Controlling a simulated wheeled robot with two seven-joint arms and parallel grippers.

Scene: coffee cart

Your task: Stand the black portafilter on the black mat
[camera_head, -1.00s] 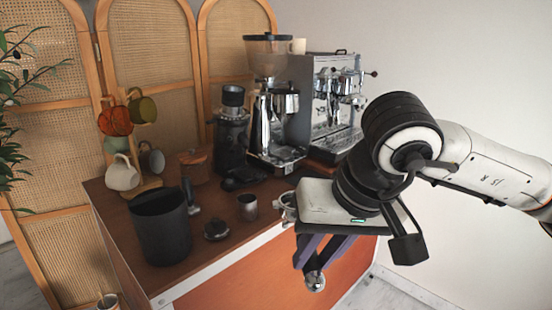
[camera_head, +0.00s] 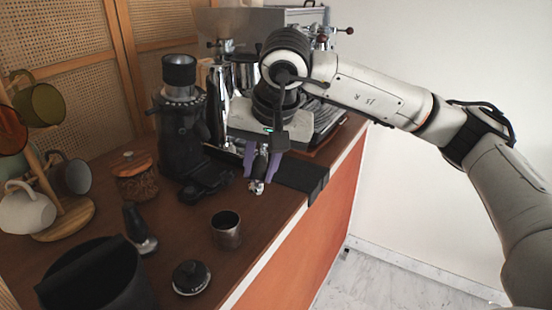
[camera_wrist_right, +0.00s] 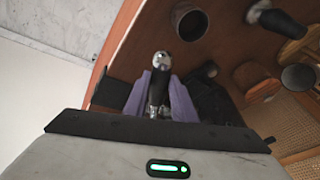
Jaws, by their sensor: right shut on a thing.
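My right gripper (camera_head: 262,163) is over the cart top, in front of the espresso machine, shut on the black portafilter (camera_head: 257,187). In the head view only the silver end of its handle shows below the purple fingers; its head is hidden behind the gripper. In the right wrist view the black handle with its silver end (camera_wrist_right: 160,62) lies between the fingers (camera_wrist_right: 158,92). The black mat (camera_head: 305,174) lies at the cart's right edge, just right of the fingers, and folds over the edge. I cannot tell whether the portafilter touches it. My left gripper is not in view.
The espresso machine (camera_head: 290,18) stands behind the gripper, the black grinder (camera_head: 180,135) left of it. A steel cup (camera_head: 226,232), a round black tool (camera_head: 190,278), a tamper (camera_head: 139,232) and a black bin (camera_head: 105,285) stand in front. Cups hang at left.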

